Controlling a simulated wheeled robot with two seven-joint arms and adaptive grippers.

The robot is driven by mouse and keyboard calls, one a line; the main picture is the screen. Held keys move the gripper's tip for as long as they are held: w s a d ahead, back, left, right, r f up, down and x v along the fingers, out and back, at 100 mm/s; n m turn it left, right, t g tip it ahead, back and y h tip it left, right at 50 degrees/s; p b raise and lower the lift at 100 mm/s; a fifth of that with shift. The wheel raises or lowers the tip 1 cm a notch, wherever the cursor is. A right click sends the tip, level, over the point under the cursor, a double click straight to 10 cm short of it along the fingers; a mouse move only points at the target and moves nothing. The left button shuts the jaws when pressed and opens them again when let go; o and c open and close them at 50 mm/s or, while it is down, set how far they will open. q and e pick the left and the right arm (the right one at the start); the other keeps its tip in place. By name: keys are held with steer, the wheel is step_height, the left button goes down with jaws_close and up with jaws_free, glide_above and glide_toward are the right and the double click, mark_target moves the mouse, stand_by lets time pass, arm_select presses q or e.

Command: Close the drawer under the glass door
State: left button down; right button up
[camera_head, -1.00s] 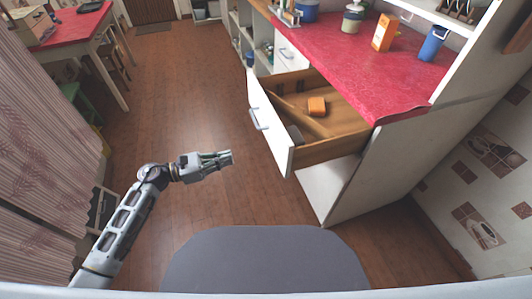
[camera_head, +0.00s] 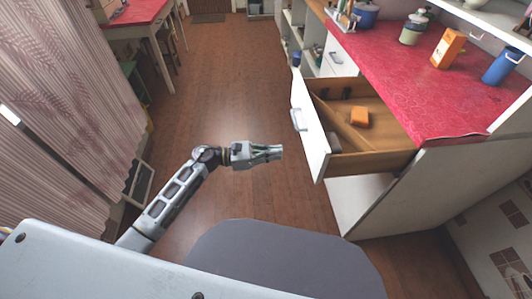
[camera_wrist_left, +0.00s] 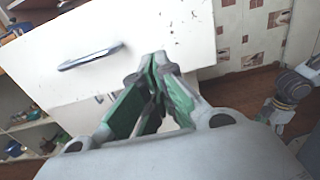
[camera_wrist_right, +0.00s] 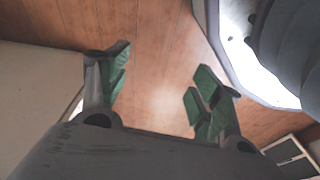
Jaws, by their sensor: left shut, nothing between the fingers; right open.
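The drawer (camera_head: 311,128) stands pulled out of the counter with the red top, its white front facing left with a metal handle (camera_head: 298,119). Inside its wooden box lie an orange block and several dark items. My left gripper (camera_head: 280,152) is shut and empty, a little left of the drawer front. In the left wrist view the white drawer front (camera_wrist_left: 130,40) and its handle (camera_wrist_left: 90,56) lie ahead of the shut fingers (camera_wrist_left: 152,75). My right gripper (camera_wrist_right: 158,85) is open and empty over the wooden floor in the right wrist view. No glass door shows clearly.
The red countertop (camera_head: 400,85) holds an orange box (camera_head: 448,48), a blue cup (camera_head: 502,66) and jars. Open shelves stand beyond the drawer. The wooden floor (camera_head: 230,90) left of the drawer is clear. A pink curtain (camera_head: 70,90) hangs at the left.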

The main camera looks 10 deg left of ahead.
mark_target(310, 150)
arm_select(q)
steer(key=x, duration=0.7)
steer(key=shift+d, duration=0.15)
steer(key=shift+x, duration=0.95)
arm_select(e)
steer(key=shift+s+d+f, duration=0.3)
steer(key=shift+s+f, duration=0.1)
steer(key=shift+f, duration=0.25)
steer(key=shift+w+r, duration=0.1)
steer(key=shift+w, duration=0.05)
arm_select(q)
steer(key=shift+d, duration=0.1)
